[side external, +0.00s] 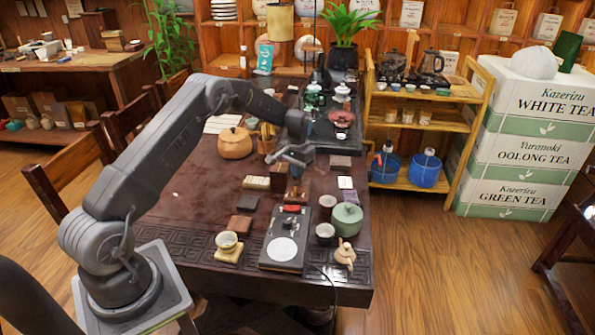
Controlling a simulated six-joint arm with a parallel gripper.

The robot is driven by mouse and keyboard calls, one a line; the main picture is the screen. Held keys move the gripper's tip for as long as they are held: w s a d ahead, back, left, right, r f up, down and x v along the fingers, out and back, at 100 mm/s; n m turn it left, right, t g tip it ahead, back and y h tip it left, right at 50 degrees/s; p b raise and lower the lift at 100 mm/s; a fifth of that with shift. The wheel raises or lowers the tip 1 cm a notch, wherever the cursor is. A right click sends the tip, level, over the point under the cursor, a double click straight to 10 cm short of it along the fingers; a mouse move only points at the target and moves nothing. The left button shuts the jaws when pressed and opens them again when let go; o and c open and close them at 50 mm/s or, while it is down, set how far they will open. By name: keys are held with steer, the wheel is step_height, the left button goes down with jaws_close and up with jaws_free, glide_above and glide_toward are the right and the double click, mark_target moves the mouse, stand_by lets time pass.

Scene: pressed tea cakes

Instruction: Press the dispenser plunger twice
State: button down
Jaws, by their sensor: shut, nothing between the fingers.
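My gripper (296,172) is shut and empty, pointing down over the middle of the dark tea table (200,185). Just below it stands a small brown wooden piece (297,192), which may be the dispenser; it is too small to make out a plunger. I cannot tell whether the fingertips touch it or are slightly above. A brown upright block (278,180) stands close to its left.
A round orange-brown pot (235,143) stands behind left. The table's left middle is mostly clear.

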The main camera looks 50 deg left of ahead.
steer(key=shift+r, duration=3.2)
